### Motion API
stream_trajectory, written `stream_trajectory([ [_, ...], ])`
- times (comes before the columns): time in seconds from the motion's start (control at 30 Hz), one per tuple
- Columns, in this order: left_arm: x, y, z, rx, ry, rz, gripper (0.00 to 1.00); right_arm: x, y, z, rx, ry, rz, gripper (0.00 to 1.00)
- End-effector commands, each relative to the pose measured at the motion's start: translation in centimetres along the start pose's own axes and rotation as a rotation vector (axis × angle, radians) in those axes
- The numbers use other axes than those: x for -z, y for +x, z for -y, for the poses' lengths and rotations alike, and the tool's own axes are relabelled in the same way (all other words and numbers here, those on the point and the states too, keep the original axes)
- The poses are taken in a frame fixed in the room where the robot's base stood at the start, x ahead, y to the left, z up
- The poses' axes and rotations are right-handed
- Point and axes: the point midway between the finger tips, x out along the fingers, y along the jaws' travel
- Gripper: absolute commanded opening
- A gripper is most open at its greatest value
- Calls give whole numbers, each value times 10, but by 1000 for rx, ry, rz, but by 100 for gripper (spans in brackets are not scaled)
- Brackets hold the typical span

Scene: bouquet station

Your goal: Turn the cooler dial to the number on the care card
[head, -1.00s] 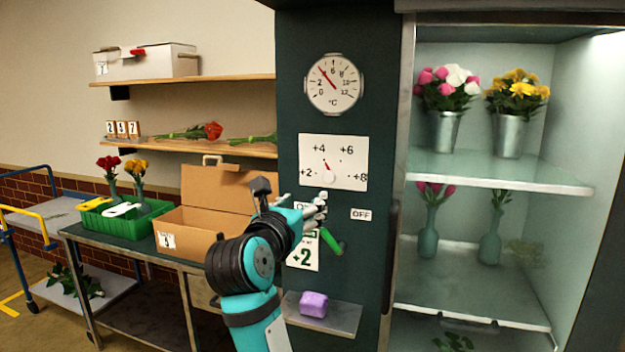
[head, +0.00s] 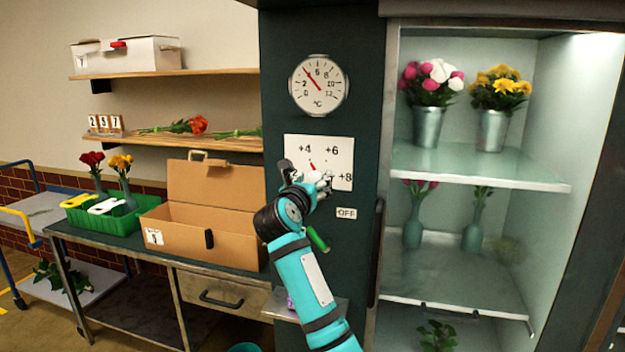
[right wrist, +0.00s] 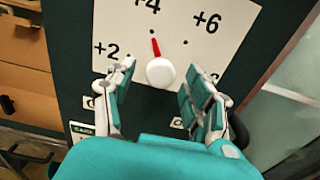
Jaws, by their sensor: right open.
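The cooler dial is a white round knob (right wrist: 160,72) with a red pointer, on a white plate (head: 343,150) marked +2, +4, +6 and +8. In the right wrist view the pointer is up and slightly left, towards +4. My right gripper (head: 318,182) is open in front of the dial. In the right wrist view its fingers (right wrist: 159,68) stand on either side of the knob, with gaps visible on both sides. The care card is mostly hidden behind my arm; a green-edged corner (right wrist: 82,129) shows in the right wrist view. My left gripper is out of view.
A thermometer (head: 318,85) is above the dial plate and an OFF label (head: 346,213) below it. The glass-shelved cooler (head: 480,165) with flowers is at the right. An open cardboard box (head: 215,245) and a green crate (head: 137,226) stand on the bench at the left.

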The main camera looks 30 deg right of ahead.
Motion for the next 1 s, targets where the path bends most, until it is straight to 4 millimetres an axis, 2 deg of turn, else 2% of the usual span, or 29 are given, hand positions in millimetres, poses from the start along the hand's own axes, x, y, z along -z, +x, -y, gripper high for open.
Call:
stream_trajectory([
  [0.2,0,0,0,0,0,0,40,0,0,0,0,0,0,53],
  [0.6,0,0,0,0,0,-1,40,0,0,0,0,0,0,1],
  [1.0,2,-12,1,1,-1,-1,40,-1,-1,0,0,-74,-3,0],
])
